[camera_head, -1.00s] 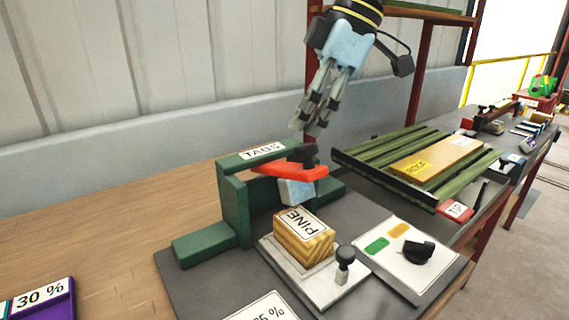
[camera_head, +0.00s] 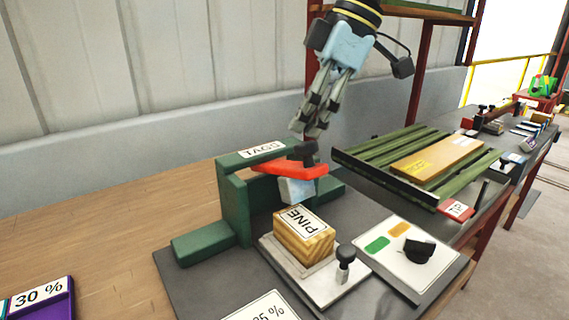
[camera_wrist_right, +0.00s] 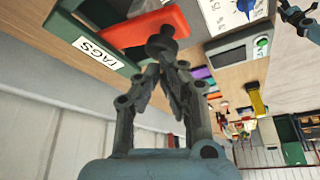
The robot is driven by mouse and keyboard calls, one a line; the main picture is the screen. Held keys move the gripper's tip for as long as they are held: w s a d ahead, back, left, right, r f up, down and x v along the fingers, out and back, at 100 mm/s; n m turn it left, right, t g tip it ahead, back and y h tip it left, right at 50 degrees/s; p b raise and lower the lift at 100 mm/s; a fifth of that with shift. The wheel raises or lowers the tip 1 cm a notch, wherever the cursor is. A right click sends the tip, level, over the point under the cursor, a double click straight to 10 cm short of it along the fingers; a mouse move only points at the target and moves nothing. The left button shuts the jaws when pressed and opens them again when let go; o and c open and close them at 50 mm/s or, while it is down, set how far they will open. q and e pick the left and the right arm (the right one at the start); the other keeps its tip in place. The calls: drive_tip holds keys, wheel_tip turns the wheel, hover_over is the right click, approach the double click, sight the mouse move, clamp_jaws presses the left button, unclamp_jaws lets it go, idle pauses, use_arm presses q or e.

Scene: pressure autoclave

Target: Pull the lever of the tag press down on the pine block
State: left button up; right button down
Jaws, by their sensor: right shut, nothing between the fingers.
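The tag press (camera_head: 236,205) is a green frame marked TAGS on a dark board. Its red lever (camera_head: 292,170) sticks out to the right with a black knob (camera_head: 303,152) on top and a pale press head (camera_head: 295,190) beneath it. The pine block (camera_head: 305,235), labelled PINE, sits on a white plate under and in front of the head, with a gap between. My right gripper (camera_head: 310,130) is shut and empty, its tips just above the knob. In the right wrist view the fingertips (camera_wrist_right: 172,68) are close to the knob (camera_wrist_right: 161,44); I cannot tell whether they touch.
A black-handled peg (camera_head: 344,262) stands on the white plate near the block. A panel with a black dial (camera_head: 418,250) lies to the right. A green slatted rack (camera_head: 390,145) holds a yellow board. A purple tray (camera_head: 45,300) is at lower left. Bare wooden bench lies left of the press.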

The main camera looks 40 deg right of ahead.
sight(308, 153)
drive_tip(key=shift+f+b, duration=2)
drive_tip(key=shift+f, duration=0.75)
wheel_tip(308, 153, up, 9)
drive_tip(key=p, duration=0.7)
drive_tip(key=shift+r+p, duration=0.15)
drive_tip(key=shift+p, duration=0.25)
